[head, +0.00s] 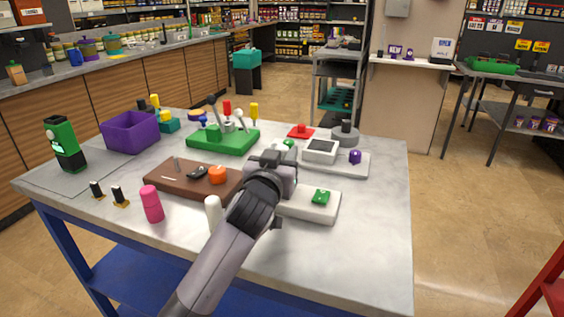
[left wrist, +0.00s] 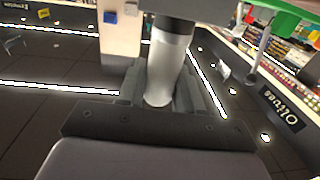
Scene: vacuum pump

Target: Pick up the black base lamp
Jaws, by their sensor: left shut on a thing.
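My left gripper (head: 272,160) is over the middle of the table, its arm reaching in from the bottom of the head view. In the left wrist view its fingers (left wrist: 165,92) are shut on a silver-grey cylinder with a dark end, which looks like the black base lamp (left wrist: 172,58). In the head view the gripper mostly hides the held thing. My right gripper is in neither view.
The grey table (head: 340,250) carries a brown board (head: 180,178), a green board with tools (head: 222,141), a purple bin (head: 130,132), a white block (head: 310,206), a pink bottle (head: 152,205) and a white cylinder (head: 213,213). The table's right front is clear.

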